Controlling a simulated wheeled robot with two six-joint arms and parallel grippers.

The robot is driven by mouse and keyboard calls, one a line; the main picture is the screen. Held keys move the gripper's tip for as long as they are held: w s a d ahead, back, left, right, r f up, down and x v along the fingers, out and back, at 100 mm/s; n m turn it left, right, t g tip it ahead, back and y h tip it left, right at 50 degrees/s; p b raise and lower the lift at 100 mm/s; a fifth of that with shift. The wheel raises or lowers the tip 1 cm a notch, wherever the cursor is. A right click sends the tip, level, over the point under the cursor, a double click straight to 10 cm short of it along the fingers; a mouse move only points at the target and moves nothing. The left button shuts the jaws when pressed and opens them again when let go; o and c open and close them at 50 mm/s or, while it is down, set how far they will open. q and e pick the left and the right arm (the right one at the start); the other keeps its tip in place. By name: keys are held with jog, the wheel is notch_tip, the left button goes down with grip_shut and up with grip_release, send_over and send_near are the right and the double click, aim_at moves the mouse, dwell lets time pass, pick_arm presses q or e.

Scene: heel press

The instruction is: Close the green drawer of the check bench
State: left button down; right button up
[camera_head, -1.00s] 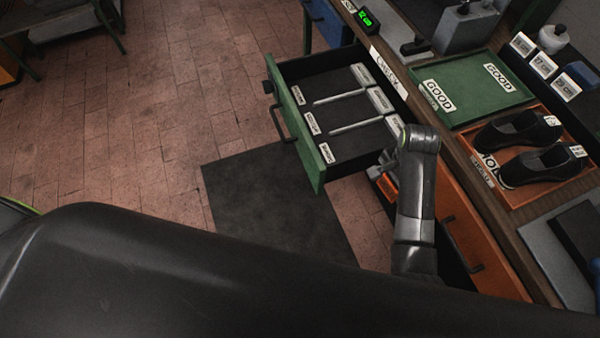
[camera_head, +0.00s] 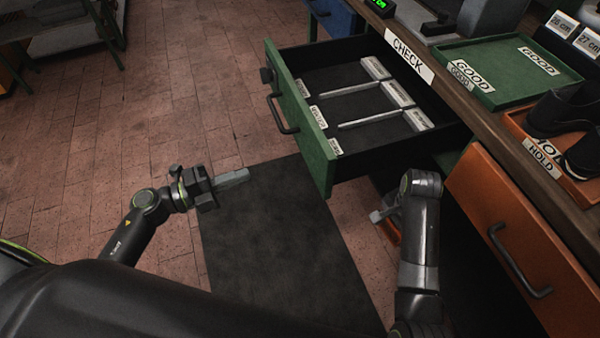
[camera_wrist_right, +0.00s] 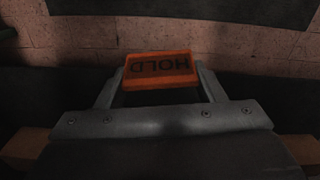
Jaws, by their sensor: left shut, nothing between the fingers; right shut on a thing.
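The green drawer (camera_head: 305,128) of the check bench stands pulled out, its dark inside split by pale dividers with small labels. Its dark handle (camera_head: 282,114) is on the front face. My left gripper (camera_head: 236,178) is shut and empty, in front of the drawer's front and apart from it, over the dark mat. My right gripper (camera_head: 382,216) is below the near side of the drawer, partly hidden by its own arm. In the right wrist view it is shut on an orange block (camera_wrist_right: 160,70) marked HOLD, shown upside down.
The bench top carries a CHECK label (camera_head: 410,59), a green GOOD tray (camera_head: 475,50) and an orange HOLD tray (camera_head: 520,132) with dark shoes. An orange drawer (camera_head: 520,250) is to the right. A dark mat (camera_head: 275,240) lies on the clear brick floor.

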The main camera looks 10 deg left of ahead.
pick_arm(q)
jog(key=m, duration=0.1)
pick_arm(e)
jog(key=shift+f, duration=0.35)
pick_arm(q)
jog(key=g+p, duration=0.1)
jog(key=p, duration=0.1)
send_near(313, 158)
jog(key=x, duration=0.7)
jog(key=shift+s, duration=0.1)
pick_arm(e)
jog(key=shift+r, duration=0.9)
